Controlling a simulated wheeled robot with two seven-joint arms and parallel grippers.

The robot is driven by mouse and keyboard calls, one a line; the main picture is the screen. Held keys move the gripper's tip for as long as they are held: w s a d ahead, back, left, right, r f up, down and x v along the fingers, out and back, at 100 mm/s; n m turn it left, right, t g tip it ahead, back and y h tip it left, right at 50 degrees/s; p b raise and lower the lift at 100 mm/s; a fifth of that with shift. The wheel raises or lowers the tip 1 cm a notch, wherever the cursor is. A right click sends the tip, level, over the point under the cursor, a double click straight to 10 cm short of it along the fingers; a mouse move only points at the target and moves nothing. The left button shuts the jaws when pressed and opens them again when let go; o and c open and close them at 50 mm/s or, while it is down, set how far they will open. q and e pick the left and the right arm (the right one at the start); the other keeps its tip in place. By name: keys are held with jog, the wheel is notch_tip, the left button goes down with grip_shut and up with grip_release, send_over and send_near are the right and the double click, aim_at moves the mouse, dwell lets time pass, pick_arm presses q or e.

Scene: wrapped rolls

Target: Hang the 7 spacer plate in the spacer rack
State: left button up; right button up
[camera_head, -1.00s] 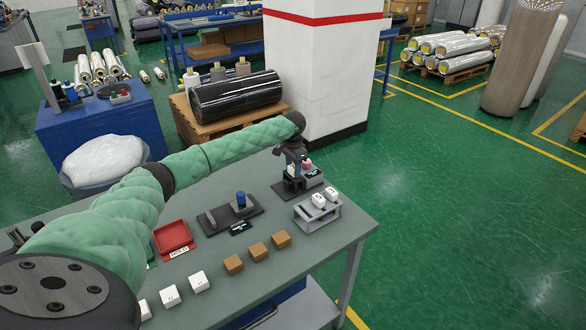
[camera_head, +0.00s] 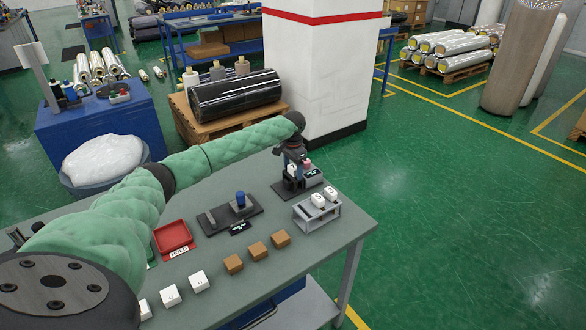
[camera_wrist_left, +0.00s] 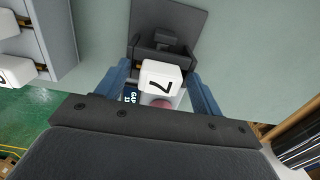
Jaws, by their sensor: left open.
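The white plate marked 7 (camera_wrist_left: 160,78) shows in the left wrist view at a small dark stand (camera_wrist_left: 170,22); I cannot tell how it is seated. My left gripper (camera_wrist_left: 162,92) is open, with its blue fingers on either side of this plate; contact is unclear. In the head view the same gripper (camera_head: 294,172) is over the stand at the table's far right. The grey spacer rack (camera_head: 317,217) stands nearer the right edge and carries two white plates (camera_head: 325,197). It shows partly in the left wrist view (camera_wrist_left: 52,35). My right gripper is out of view.
A small gauge box (camera_head: 313,177) with a display is beside the stand. On the table (camera_head: 270,283) are a red tray (camera_head: 173,237), a dark fixture with a blue knob (camera_head: 240,200), several brown blocks (camera_head: 257,250) and white blocks (camera_head: 169,295). A pillar (camera_head: 325,90) rises behind the table.

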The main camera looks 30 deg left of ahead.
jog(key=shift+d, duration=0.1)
pick_arm(q)
jog(key=shift+r+b, duration=0.35)
jog(key=shift+r, duration=0.15)
notch_tip(320, 180, up, 3)
jog(key=shift+f+b, duration=0.2)
jog(key=shift+b, duration=0.4)
notch_tip(320, 180, up, 3)
jog(key=shift+f+b, duration=0.1)
jog(key=shift+b, duration=0.45)
jog(key=shift+r, duration=0.7)
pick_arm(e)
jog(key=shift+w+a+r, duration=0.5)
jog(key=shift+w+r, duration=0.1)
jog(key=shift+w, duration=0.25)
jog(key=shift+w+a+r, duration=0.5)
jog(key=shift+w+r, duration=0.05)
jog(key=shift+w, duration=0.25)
